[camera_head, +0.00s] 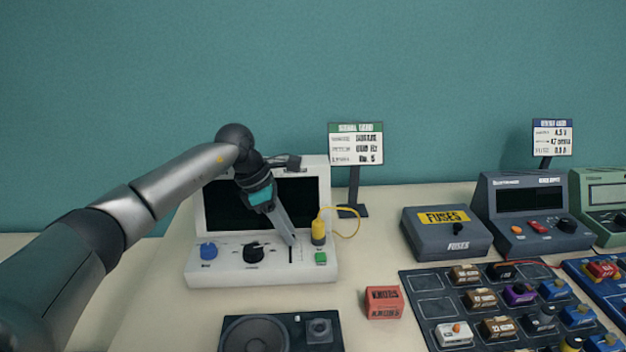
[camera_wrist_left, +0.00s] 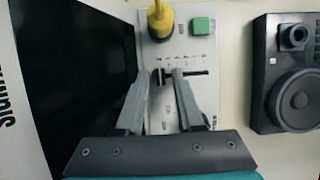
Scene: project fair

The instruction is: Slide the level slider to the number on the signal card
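The signal card (camera_head: 356,144) stands on a dark post behind the white console (camera_head: 320,270). Its small print is blurred; the bottom row seems to end in 5. The level slider's dark slot (camera_wrist_left: 196,73) runs along a printed scale on the console panel; the digits are too small to read. My left gripper (camera_head: 291,241) reaches down to the panel at the slider. In the left wrist view, its fingertips (camera_wrist_left: 168,74) are apart, over one end of the slot. My right gripper is out of view.
A speaker unit (camera_head: 306,322) and a red box (camera_head: 383,302) stand in front.

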